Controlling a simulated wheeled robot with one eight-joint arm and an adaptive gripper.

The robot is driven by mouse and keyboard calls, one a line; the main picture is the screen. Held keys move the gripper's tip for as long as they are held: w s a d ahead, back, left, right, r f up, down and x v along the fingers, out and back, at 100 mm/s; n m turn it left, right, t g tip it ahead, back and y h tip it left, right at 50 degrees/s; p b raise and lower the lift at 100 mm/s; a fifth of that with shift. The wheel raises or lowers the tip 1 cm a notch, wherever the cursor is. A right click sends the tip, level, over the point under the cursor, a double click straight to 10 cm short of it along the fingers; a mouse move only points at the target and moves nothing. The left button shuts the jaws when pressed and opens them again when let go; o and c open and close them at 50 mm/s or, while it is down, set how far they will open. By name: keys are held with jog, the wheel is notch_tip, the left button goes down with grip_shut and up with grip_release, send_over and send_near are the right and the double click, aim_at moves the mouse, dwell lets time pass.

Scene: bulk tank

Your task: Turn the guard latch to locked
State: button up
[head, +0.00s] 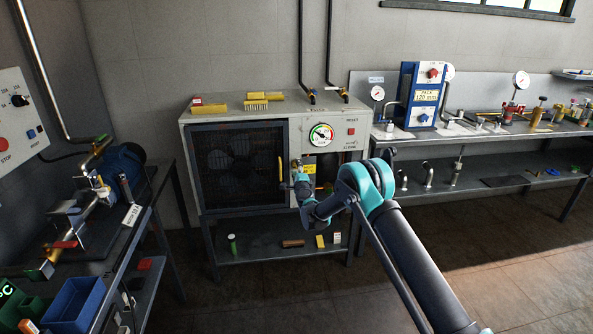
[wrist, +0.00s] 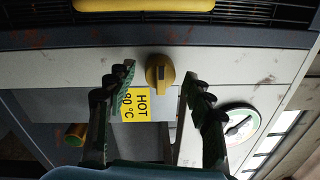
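The guard (head: 238,165) is a dark mesh door on the front of a pale cabinet, with a yellow bar handle (head: 281,168) at its right edge; the handle also shows at the top of the wrist view (wrist: 145,5). The guard latch (wrist: 159,74) is a yellow-brown knob with a raised grip, on the pale panel beside the guard's edge. My gripper (wrist: 158,80) is open, with one fingertip on each side of the latch and a visible gap to both. In the head view my gripper (head: 299,175) is at the cabinet front and hides the latch.
A yellow HOT label (wrist: 137,104) and a round gauge (wrist: 238,122) are near my fingers. Brushes (head: 256,97) lie on the cabinet top. A bench with valves (head: 85,205) stands left, and a bench with gauges (head: 480,132) stands right. The floor in front is clear.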

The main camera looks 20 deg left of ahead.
jog(key=v, duration=1.2)
dwell(0.3)
